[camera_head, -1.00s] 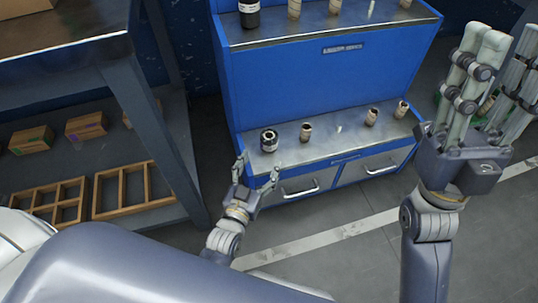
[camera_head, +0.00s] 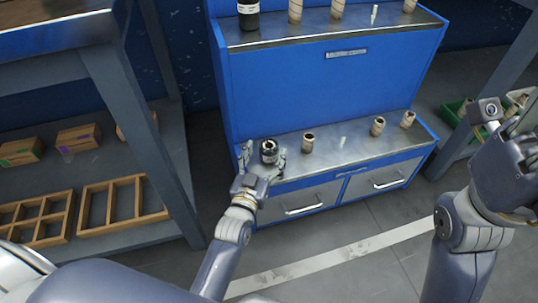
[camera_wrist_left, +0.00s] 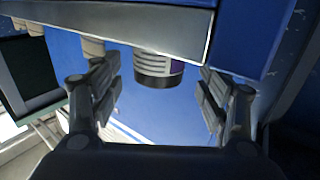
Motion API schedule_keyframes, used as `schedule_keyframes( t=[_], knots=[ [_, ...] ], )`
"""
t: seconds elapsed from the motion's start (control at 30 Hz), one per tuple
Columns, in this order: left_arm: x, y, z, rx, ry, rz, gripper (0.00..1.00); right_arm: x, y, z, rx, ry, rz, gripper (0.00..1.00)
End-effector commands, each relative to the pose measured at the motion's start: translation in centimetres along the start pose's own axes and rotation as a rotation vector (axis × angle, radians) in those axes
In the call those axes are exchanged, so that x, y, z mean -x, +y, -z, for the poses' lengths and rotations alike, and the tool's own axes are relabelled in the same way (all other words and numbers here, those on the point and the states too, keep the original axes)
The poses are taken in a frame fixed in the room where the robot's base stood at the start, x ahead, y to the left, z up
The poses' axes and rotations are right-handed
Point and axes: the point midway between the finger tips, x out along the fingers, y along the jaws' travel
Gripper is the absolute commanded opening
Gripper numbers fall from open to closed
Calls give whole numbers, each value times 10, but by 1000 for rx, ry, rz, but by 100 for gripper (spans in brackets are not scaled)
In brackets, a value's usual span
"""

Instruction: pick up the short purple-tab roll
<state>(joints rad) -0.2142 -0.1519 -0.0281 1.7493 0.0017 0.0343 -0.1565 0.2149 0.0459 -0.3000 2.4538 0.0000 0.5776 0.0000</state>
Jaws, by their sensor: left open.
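A short dark roll (camera_head: 269,152) with a pale core stands upright at the left end of the blue unit's lower shelf. In the left wrist view the roll (camera_wrist_left: 155,78) shows a dark end, a pale banded label and a purple patch on its side. My left gripper (camera_head: 263,157) is open, with one finger on each side of the roll. In the left wrist view the open fingers (camera_wrist_left: 158,88) flank it with gaps visible. Contact cannot be seen. My right gripper (camera_head: 510,130) is at the right edge, partly cut off, and its opening is unclear.
Several brown cores, such as one (camera_head: 308,143), stand farther right on the lower shelf (camera_head: 340,148). A black roll (camera_head: 248,16) and cores stand on the upper shelf. A rack with wooden trays (camera_head: 125,203) and boxes (camera_head: 78,139) is left.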

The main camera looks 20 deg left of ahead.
Motion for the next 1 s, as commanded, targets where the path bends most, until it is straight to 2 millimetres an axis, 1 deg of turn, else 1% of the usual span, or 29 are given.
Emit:
schedule_keyframes(
  t=[0.03, 0.2, 0.3, 0.6, 0.67, 0.7, 0.77, 0.8, 0.83, 1.0],
  knots=[
    [-7, 1, -4, 1, 3, 1, 69, 2, -2, 4, 2, 20, 6, 40],
    [-25, 2, -4, 1, 3, 0, 69, -5, -4, 11, 7, 55, 21, 40],
    [-32, 2, -3, 1, 0, 0, 69, -8, -5, 13, 9, 66, 25, 40],
    [-34, 2, -1, 0, -1, 0, 69, -11, -5, 13, 9, 68, 27, 40],
    [-34, 2, -1, 0, -1, 0, 56, -11, -5, 13, 9, 68, 27, 40],
    [-34, 2, -1, 0, -1, 0, 46, -11, -5, 13, 9, 68, 27, 40],
    [-34, 2, -1, 0, -1, 0, 33, -11, -5, 13, 9, 68, 28, 40],
    [-34, 2, -1, 0, -1, 0, 24, -11, -5, 13, 9, 68, 28, 40],
    [-34, 2, -1, 0, -1, 0, 17, -11, -5, 13, 9, 68, 28, 40],
    [-34, 2, 0, 0, 1, 0, 17, -11, -6, 14, 9, 69, 28, 40]
  ],
)
